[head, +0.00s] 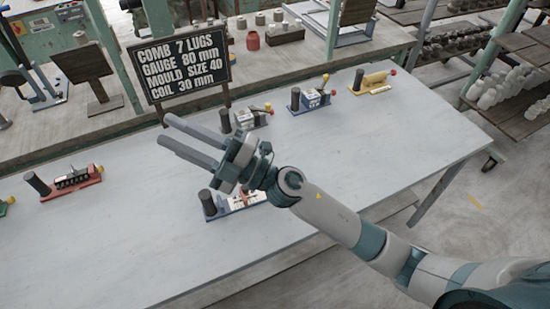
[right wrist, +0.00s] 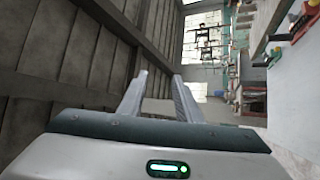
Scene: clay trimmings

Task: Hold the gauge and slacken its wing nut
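Several small devices with dark upright posts stand on the pale table (head: 300,180). I cannot tell for sure which is the gauge, and no wing nut is clear at this size. One device with a blue base and white plate (head: 240,203) is partly hidden behind my right gripper. Another blue-based one (head: 312,99) stands farther back, with a grey-green one (head: 247,117) to its left. My right gripper (head: 163,129) is open and empty above the table, fingers pointing left. Its spread fingers also show in the right wrist view (right wrist: 158,76). My left gripper is out of view.
A red comb-like device (head: 72,182) stands at the left, a yellow one (head: 372,83) at the back right. A black sign (head: 180,66) with comb, gauge, mould and coil sizes stands at the back edge. The table's front middle is clear. Shelves (head: 520,70) stand at right.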

